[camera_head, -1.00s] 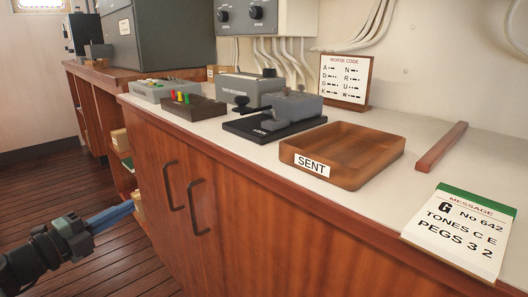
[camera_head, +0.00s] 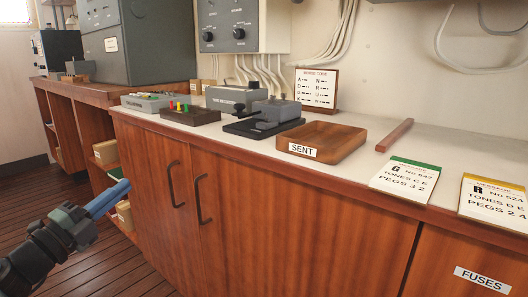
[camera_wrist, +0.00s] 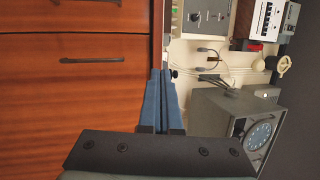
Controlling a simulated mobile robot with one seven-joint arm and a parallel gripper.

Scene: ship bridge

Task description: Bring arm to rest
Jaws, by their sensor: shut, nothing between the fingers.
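My gripper (camera_head: 108,199) has blue fingers, and they are closed together with nothing between them. In the head view it is at the lower left, in the air in front of the wooden cabinet (camera_head: 290,215) and below the level of its top. It touches nothing that I can see. In the wrist view the shut fingers (camera_wrist: 160,95) are in the middle, with the wooden cabinet front (camera_wrist: 75,110) on the left and a grey unit with a round dial (camera_wrist: 245,125) on the right.
The counter holds a SENT tray (camera_head: 322,143), a black-based key (camera_head: 262,119), a peg block (camera_head: 190,115), a wooden bar (camera_head: 394,135) and message pads (camera_head: 405,178) (camera_head: 495,201). Cabinet handles (camera_head: 202,201) stick out. Open shelves (camera_head: 108,153) are behind my gripper. The plank floor (camera_head: 120,260) is clear.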

